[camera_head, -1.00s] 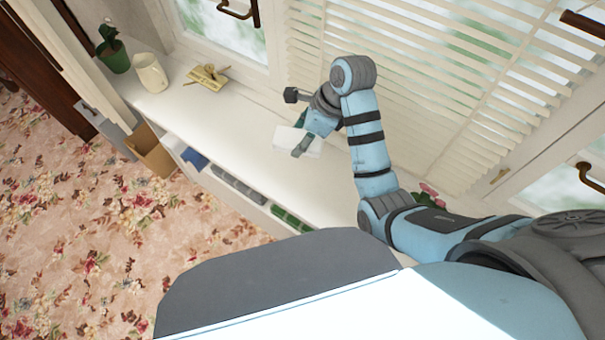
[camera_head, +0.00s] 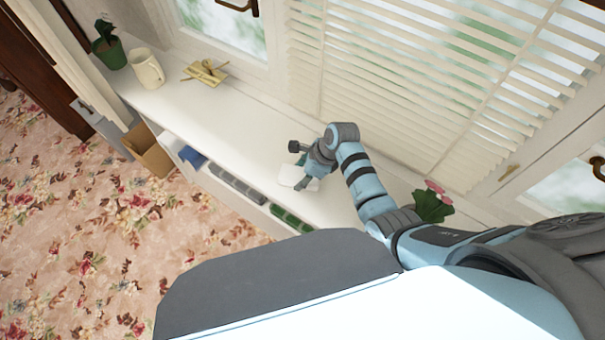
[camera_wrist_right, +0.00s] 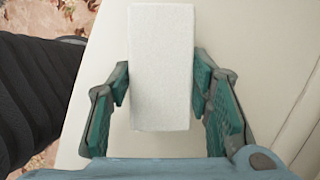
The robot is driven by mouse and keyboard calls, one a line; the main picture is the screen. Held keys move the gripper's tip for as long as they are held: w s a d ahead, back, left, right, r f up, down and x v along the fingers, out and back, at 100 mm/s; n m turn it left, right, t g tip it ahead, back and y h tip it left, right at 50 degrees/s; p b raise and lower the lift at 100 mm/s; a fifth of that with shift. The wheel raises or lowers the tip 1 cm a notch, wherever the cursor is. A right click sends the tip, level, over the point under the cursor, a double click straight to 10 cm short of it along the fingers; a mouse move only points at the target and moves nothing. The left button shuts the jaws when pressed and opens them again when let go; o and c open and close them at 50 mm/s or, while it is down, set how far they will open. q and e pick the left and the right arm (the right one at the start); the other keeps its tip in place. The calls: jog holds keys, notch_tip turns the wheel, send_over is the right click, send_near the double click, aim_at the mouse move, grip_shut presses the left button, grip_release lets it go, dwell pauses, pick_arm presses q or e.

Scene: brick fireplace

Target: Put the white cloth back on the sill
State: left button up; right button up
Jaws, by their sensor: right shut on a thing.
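The white cloth (camera_head: 290,174) looks like a folded rectangular block. It is at the white sill (camera_head: 225,125), below the window blinds in the head view. My right gripper (camera_head: 303,172) is shut on the cloth. In the right wrist view the cloth (camera_wrist_right: 162,70) sits between the two green-padded fingers of the right gripper (camera_wrist_right: 160,88), with the pale sill surface behind it. I cannot tell whether the cloth touches the sill. My left gripper is not in view.
A potted cactus (camera_head: 111,52), a cream mug (camera_head: 146,69) and a small yellowish object (camera_head: 206,73) stand on the far left of the sill. A pink-flowered plant (camera_head: 432,203) is right of my arm. Shelves with books (camera_head: 237,184) lie below. The sill's middle is clear.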

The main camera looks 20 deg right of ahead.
jog(key=o, duration=1.2)
jog(key=shift+f, duration=0.1)
jog(key=shift+r, duration=0.3)
jog(key=p+v, duration=0.3)
jog(key=v, duration=0.8)
jog(key=shift+d+r, duration=0.2)
jog(key=shift+r, duration=0.15)
jog(key=shift+s, duration=0.1)
